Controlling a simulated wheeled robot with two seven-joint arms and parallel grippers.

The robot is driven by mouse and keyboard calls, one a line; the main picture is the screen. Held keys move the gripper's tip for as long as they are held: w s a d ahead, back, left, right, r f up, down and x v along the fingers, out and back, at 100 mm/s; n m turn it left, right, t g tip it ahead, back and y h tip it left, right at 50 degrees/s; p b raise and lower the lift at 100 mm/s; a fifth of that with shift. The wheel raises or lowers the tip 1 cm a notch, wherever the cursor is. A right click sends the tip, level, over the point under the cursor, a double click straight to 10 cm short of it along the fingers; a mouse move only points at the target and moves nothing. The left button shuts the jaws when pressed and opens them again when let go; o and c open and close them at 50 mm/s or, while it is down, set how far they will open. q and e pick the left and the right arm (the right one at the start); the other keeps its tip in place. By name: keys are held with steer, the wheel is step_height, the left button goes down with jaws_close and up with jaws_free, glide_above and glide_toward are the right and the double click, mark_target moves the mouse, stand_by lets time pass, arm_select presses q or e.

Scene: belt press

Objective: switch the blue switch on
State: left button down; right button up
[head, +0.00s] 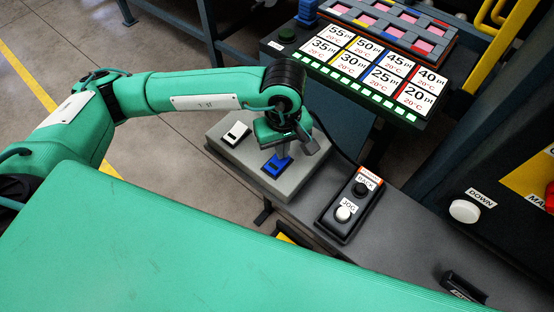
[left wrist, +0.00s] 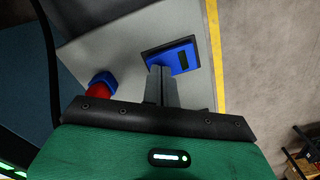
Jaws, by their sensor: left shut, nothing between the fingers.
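The blue switch (head: 275,168) sits on top of a grey box, with a dark rectangle on its face. In the left wrist view the blue switch (left wrist: 184,57) lies just beyond the fingertips. My left gripper (head: 283,155) points down over the switch, its fingers shut and empty. In the left wrist view the shut fingertips (left wrist: 160,68) overlap the switch's near edge; I cannot tell whether they touch it. The gripper hides part of the switch in the head view. My right gripper is not in view.
The grey box (head: 225,152) also carries a white switch (head: 236,133). The left wrist view shows a red and blue knob-like part (left wrist: 101,86) left of the fingers. A black button box (head: 347,205) stands to the right. A panel of numbered labels (head: 368,62) is behind.

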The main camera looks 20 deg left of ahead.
arm_select(q)
steer(key=shift+f, duration=0.25)
steer(key=shift+r, duration=0.1)
steer(key=shift+r+p, duration=0.7)
steer(key=shift+r, duration=2.75)
